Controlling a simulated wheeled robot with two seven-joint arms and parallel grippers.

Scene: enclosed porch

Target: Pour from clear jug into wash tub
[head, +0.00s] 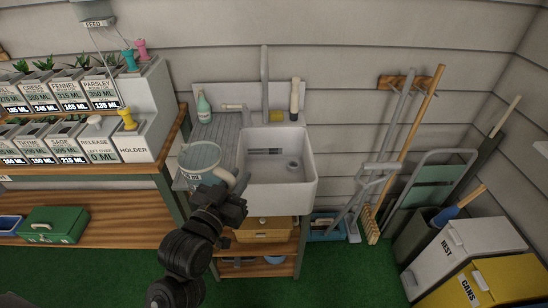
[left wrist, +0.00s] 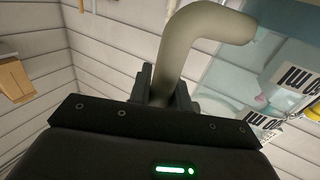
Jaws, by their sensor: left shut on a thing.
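The clear jug (head: 198,160) is over the ribbed drainboard, left of the white wash tub (head: 309,170), and looks roughly upright. My left gripper (head: 226,192) is shut on the jug's handle at its lower right side. In the left wrist view, the fingers (left wrist: 163,88) close around the thick grey handle (left wrist: 190,35), and the clear jug wall with printed marks (left wrist: 290,72) is at the right. I cannot tell whether the jug touches the drainboard, or how full it is. The tub's basin looks empty, with a round drain. My right gripper is not in view.
A planter shelf with a dispenser (head: 133,140) is at the left. Brooms (head: 405,150) and bins (head: 455,255) are at the right.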

